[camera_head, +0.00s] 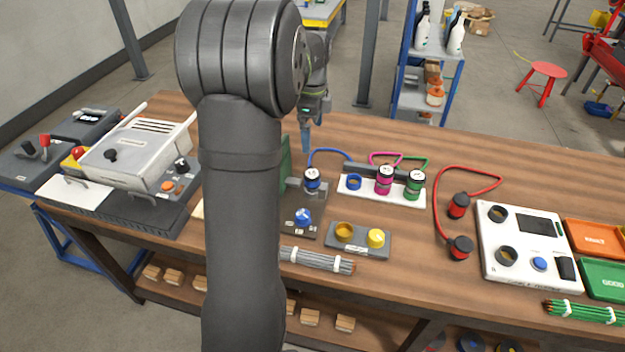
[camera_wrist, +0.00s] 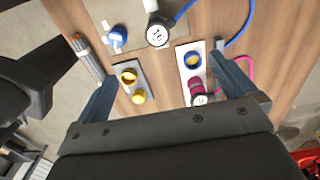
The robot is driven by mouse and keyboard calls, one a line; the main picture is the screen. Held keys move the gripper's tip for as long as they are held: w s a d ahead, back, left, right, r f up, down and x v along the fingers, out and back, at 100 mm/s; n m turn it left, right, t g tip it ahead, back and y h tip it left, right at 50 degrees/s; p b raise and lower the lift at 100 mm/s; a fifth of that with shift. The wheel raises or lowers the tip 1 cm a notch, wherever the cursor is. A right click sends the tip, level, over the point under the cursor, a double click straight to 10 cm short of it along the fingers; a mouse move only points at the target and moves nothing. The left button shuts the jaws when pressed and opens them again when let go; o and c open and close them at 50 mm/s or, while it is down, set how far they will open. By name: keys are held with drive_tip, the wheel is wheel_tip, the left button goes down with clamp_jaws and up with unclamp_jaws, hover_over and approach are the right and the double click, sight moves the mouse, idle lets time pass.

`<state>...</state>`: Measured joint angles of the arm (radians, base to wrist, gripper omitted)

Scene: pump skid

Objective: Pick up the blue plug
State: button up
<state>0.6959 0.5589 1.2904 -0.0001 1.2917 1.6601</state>
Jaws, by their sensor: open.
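The blue plug (camera_head: 312,178) has a dark body, a pale marked top and a blue band. It sits upright on the grey fixture left of the white rack, with a blue cable running from it. In the wrist view the blue plug (camera_wrist: 158,33) shows near the top, beyond the fingertips. My gripper (camera_head: 306,146) is above the bench behind the plug. In the wrist view my gripper (camera_wrist: 165,72) has its blue fingers wide apart, with nothing between them.
The white rack (camera_head: 347,196) holds a pink plug (camera_head: 384,180), a green plug (camera_head: 415,185) and an empty blue-ringed socket (camera_head: 354,182). A blue knob (camera_head: 303,217) stands in front of the plug. A grey block (camera_head: 358,247) has yellow parts. Cables loop behind the rack.

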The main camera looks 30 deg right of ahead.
sight(312, 173)
drive_tip(key=shift+r, duration=0.95)
drive_tip(key=c, duration=0.7)
drive_tip(key=f+n, duration=0.4)
drive_tip(key=n, duration=0.1)
drive_tip(key=f+n, duration=1)
drive_tip(key=shift+s+a+f+n, duration=0.15)
drive_tip(key=shift+s+a+n, duration=0.2)
drive_tip(key=shift+n, duration=0.05)
drive_tip(key=shift+w+d+f, duration=0.15)
drive_tip(key=shift+f, duration=2.5)
